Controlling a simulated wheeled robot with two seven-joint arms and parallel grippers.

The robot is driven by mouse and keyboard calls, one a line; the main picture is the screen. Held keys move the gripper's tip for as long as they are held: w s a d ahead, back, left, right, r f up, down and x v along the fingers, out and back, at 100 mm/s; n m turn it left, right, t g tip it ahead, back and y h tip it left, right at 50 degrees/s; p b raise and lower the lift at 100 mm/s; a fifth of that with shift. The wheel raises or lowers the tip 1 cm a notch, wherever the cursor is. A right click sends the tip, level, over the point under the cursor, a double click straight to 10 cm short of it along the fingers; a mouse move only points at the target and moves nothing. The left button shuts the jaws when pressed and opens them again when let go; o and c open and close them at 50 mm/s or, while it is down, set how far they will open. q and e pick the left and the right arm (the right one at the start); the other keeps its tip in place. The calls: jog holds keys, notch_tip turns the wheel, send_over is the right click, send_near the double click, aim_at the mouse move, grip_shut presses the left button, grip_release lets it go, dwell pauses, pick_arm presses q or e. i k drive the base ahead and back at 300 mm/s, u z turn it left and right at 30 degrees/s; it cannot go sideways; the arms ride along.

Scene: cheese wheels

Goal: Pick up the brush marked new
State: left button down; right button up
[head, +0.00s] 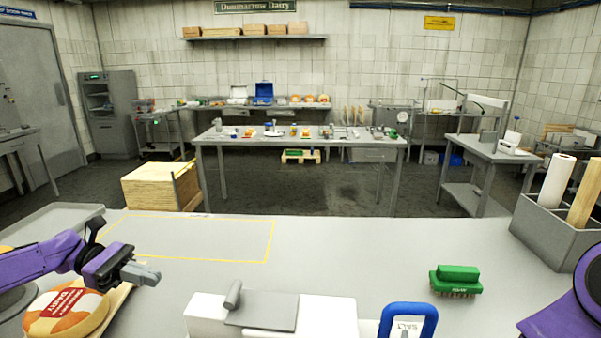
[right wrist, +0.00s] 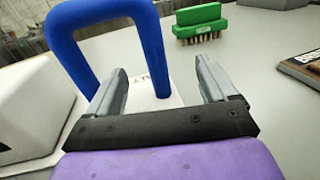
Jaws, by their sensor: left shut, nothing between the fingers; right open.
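A green brush (head: 456,278) with brown bristles stands on the near table, right of centre. It also shows at the top of the right wrist view (right wrist: 200,22); its small white label is too small to read surely. My left gripper (head: 148,274) is shut and empty at the left, beside a round orange and white cheese (head: 65,312). My right gripper (right wrist: 163,78) is open, with the green brush beyond its fingers and apart from them. In the head view, only purple housing of my right arm shows at the right edge.
A blue handle (head: 408,312) rises by a white item marked SALT, close to my right fingers. A white box (head: 335,318) stands left of it. A dark lettered block (right wrist: 303,70) lies at right. The table's middle is clear.

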aim_at(463, 280)
jog(key=k, duration=0.95)
